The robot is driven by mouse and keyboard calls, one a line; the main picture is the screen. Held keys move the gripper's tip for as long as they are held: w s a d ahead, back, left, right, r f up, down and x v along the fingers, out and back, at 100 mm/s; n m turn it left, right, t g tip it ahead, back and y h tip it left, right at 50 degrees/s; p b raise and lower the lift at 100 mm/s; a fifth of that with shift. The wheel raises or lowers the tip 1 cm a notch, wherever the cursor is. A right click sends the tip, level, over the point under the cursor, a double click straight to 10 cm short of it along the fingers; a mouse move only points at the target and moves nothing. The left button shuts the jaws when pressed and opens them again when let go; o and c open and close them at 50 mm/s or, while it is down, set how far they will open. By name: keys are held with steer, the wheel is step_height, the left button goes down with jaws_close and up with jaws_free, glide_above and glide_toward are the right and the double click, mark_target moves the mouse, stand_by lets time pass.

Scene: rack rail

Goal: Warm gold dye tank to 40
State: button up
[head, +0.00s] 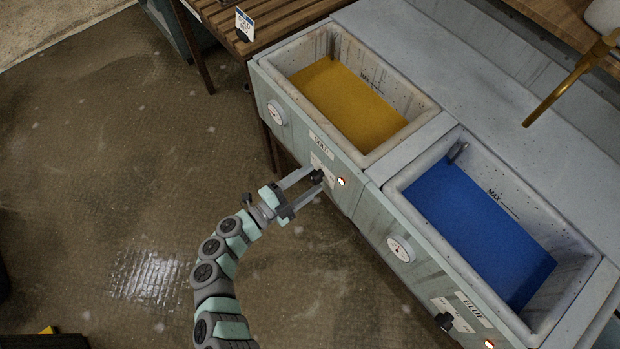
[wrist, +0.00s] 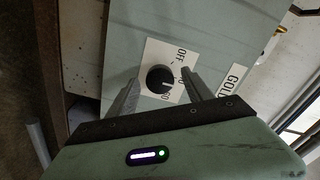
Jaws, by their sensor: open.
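The gold dye tank (head: 350,104) is full of yellow liquid, with a GOLD label (head: 321,143) on its front panel. A black knob (head: 317,176) sits on a white dial plate below that label, and a small lamp (head: 341,181) beside it glows orange. A round gauge (head: 277,113) is on the panel further left. My gripper (head: 305,184) is open at the knob. In the wrist view, its two fingers stand on either side of the knob (wrist: 159,79), and the plate reads OFF with partly hidden numbers. I cannot tell whether the fingers touch the knob.
A blue dye tank (head: 480,228) with its own gauge (head: 400,248), knob (head: 444,321) and lit lamp stands to the right. A wooden slatted table (head: 275,22) adjoins at upper left. A brass tap (head: 570,82) hangs at upper right. The floor on the left is mostly clear.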

steer(key=p+v, duration=0.2)
steer(key=v, duration=0.8)
steer(key=shift+a, duration=0.15)
